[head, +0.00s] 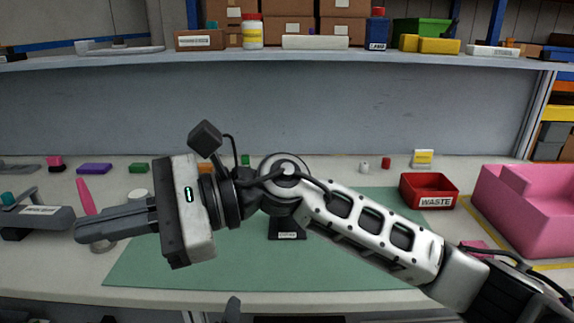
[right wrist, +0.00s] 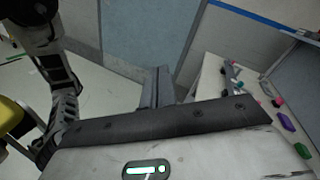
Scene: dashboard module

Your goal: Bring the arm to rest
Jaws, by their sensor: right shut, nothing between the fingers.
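My right arm (head: 370,232) comes in from the lower right and stretches across the front of the workbench. Its gripper (head: 80,232) points left, over the left front part of the bench. The two fingers are together with nothing between them. In the right wrist view the fingers (right wrist: 157,85) also lie side by side, above the floor beside the bench. My left gripper is not seen in either view.
A green mat (head: 140,270) lies under the right arm. A red waste bin (head: 429,190) and a large pink bin (head: 525,210) stand on the right. A grey labelled tool (head: 38,217) lies just left of the fingertips. A loaded shelf (head: 290,61) runs along the back.

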